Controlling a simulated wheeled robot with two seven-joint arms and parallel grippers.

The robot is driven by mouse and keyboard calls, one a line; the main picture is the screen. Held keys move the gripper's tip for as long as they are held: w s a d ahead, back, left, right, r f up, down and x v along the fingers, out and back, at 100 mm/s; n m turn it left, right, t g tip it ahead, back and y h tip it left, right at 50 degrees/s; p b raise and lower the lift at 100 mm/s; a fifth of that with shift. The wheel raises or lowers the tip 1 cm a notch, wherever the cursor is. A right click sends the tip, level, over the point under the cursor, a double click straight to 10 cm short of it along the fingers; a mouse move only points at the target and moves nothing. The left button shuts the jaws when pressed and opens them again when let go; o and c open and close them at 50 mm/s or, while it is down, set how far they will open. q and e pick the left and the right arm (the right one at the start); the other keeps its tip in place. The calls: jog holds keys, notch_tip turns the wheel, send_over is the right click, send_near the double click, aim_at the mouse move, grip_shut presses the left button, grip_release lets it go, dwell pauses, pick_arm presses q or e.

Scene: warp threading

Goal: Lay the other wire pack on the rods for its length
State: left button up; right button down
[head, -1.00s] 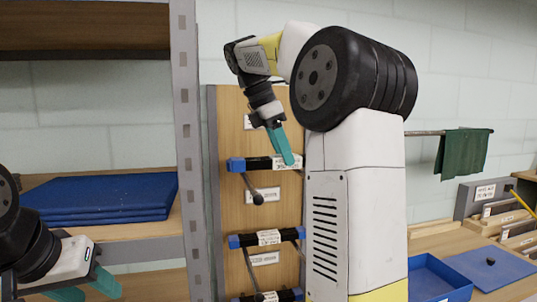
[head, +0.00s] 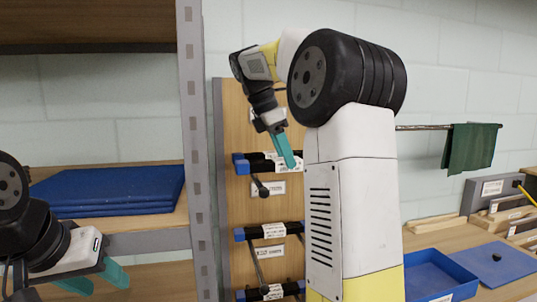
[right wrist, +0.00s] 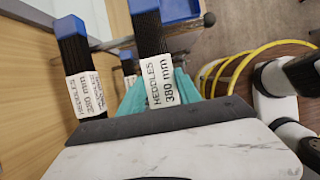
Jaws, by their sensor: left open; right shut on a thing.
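My right gripper (head: 285,150) is at the upper rods on the wooden board. It is shut on a black wire pack (right wrist: 146,35) with a blue end and a white label reading "HEDDLES 380 mm". A similar labelled pack (right wrist: 75,55) lies beside it, nearer the board, in the right wrist view. A rod with a ball tip (head: 263,190) sticks out under these packs. I cannot tell whether the held pack touches the rods. My left gripper (head: 98,279) is open and empty at the lower left. My right arm hides the packs' right ends in the head view.
More packs sit on the rods below, one at mid height (head: 268,231) and one low (head: 270,292). A metal post (head: 196,150) and a shelf with blue mats (head: 110,190) stand left. A blue tray (head: 435,272) and a green cloth (head: 470,148) are right.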

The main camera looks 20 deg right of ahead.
jog(key=shift+f, duration=0.45)
dwell(0.3)
jog(key=c, duration=0.8)
grip_release()
jog(key=shift+o, duration=0.2)
